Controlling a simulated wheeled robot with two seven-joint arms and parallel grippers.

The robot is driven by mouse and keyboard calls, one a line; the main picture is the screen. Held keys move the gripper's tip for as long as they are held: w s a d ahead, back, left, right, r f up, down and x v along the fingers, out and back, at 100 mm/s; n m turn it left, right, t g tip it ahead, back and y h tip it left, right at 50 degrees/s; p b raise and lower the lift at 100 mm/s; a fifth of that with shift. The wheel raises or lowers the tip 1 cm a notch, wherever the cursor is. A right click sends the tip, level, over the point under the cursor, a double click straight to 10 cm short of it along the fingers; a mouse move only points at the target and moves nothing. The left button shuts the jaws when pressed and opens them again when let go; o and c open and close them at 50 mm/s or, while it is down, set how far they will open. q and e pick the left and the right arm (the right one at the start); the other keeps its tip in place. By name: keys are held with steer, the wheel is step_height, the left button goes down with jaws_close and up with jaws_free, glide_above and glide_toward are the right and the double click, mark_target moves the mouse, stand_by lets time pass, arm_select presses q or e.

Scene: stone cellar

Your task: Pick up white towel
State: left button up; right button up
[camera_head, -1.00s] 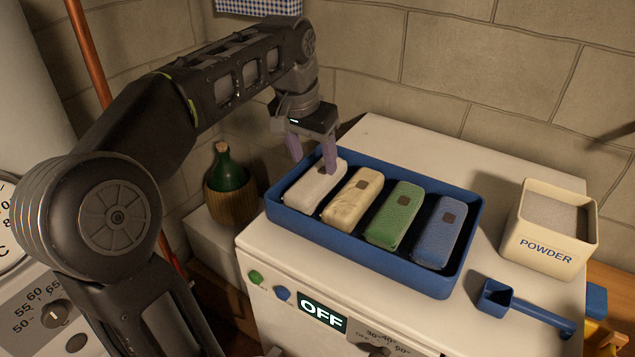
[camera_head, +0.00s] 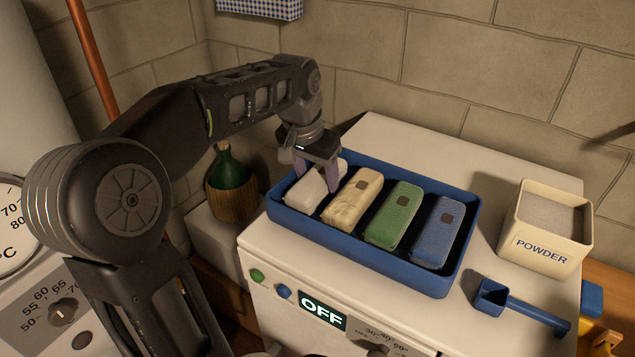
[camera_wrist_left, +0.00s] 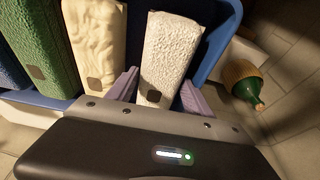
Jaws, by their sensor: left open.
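The white towel (camera_head: 304,190) is a rolled, textured bundle with a dark square tag, lying at the left end of the blue tray (camera_head: 345,250). In the left wrist view the white towel (camera_wrist_left: 172,48) lies between the two purple fingers of my left gripper (camera_wrist_left: 158,92). In the head view my left gripper (camera_head: 317,177) is down at the towel, with its fingers on either side. It is open, and gaps show beside the towel. The wrist housing hides the towel's near end in the wrist view. My right gripper is not in view.
Cream (camera_head: 353,198), green (camera_head: 394,216) and blue (camera_head: 438,232) towels lie in the same tray, the cream one close beside. The tray stands on a white machine (camera_head: 400,140). A powder box (camera_head: 548,240) and blue scoop (camera_head: 520,310) are to the right; a green bottle (camera_head: 229,175) is left.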

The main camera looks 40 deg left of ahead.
mark_target(316, 176)
arm_select(q)
steer(key=shift+c, duration=0.4)
steer(key=c, duration=1)
step_height(316, 176, up, 10)
steer(key=shift+r+b, duration=0.1)
steer(key=shift+b, duration=0.2)
stand_by(0.4)
